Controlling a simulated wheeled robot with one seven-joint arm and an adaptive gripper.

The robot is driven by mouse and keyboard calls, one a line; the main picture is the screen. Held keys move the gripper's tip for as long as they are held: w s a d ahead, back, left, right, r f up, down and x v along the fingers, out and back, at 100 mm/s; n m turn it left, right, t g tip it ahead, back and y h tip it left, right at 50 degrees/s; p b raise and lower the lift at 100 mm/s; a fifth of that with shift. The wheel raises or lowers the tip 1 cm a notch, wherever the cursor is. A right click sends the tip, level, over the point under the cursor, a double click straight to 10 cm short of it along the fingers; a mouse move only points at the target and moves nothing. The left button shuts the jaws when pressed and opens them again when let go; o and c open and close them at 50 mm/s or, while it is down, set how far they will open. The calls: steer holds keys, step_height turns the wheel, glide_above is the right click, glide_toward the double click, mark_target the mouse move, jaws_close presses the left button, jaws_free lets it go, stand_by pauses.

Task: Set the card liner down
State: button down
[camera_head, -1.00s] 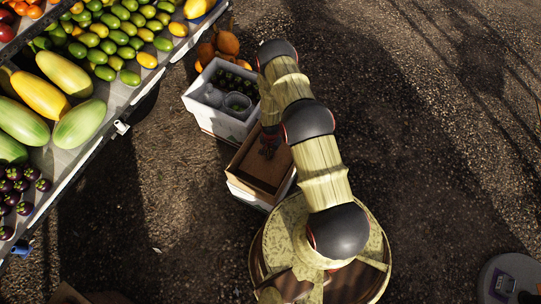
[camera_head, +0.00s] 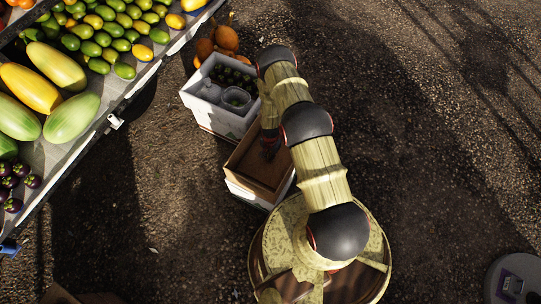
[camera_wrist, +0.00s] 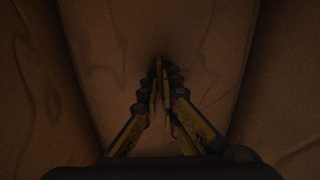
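The card liner (camera_head: 262,166) is a flat brown sheet lying low inside an open box (camera_head: 284,188) with white lower sides. In the wrist view the brown liner (camera_wrist: 110,70) fills the middle, with brown walls on either side. My gripper (camera_head: 269,143) reaches down into the box from above. In the wrist view its fingers (camera_wrist: 160,85) are drawn together, tips at the liner, seemingly pinching a thin part of it. The exact grip is dim, and whether the liner rests on the box floor cannot be told.
A white crate (camera_head: 205,112) with dark produce and clear tubs stands just behind the box. Orange squash (camera_head: 222,40) lie beyond it. The fruit stall (camera_head: 112,103) runs along the left. Open ground lies to the right; a round grey object (camera_head: 515,280) is at lower right.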

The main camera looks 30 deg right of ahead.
steer(key=shift+f+b, duration=0.4)
steer(key=shift+f, duration=0.2)
stand_by(0.4)
steer(key=c, duration=2)
jaws_free()
steer(key=shift+o, duration=0.2)
steer(key=shift+r, duration=0.15)
step_height(320, 180, up, 12)
